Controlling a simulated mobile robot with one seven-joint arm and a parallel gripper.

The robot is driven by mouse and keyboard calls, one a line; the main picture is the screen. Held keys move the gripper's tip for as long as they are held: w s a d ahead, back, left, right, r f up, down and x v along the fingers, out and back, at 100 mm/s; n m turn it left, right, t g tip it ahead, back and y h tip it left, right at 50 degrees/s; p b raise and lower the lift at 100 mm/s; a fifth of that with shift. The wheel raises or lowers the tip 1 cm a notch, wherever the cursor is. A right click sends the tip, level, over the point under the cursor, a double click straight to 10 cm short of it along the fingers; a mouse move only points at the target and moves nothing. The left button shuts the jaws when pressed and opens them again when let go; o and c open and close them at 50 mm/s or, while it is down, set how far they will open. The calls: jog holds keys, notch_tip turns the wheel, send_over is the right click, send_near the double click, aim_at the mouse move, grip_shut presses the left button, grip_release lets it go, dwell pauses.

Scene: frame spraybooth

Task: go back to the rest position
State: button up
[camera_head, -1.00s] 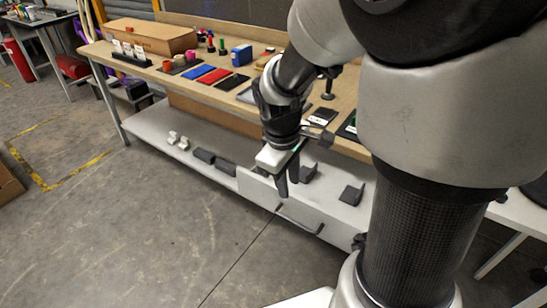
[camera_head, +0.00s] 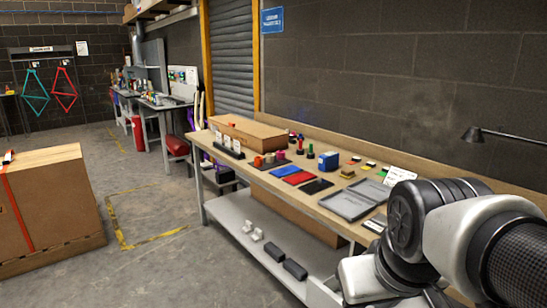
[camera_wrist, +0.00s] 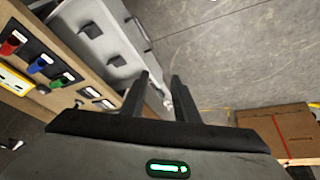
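My gripper (camera_wrist: 159,98) shows in the wrist view with its two dark fingers apart and nothing between them. It points over the grey floor beside the workbench. In the head view my arm's links fill the lower right corner, and the gripper itself is out of frame. The workbench (camera_head: 343,219) with a wooden top runs along the wall in the head view. Its edge also shows at the left of the wrist view.
The bench holds a long cardboard box (camera_head: 247,131), a blue box (camera_head: 328,161), a grey tray (camera_head: 357,201) and coloured mats. A lower shelf (camera_head: 240,214) holds dark and white pieces. A large strapped crate (camera_head: 50,205) stands at left. Floor between is clear.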

notch_tip(320, 180, up, 17)
jog(key=s+m+p, duration=0.1)
jog(key=s+p, duration=0.1)
jog(key=p, duration=1.3)
jog(key=shift+a+f+t, duration=0.2)
jog(key=shift+a+t, duration=0.1)
jog(key=shift+a, duration=0.1)
jog(key=shift+s, duration=0.1)
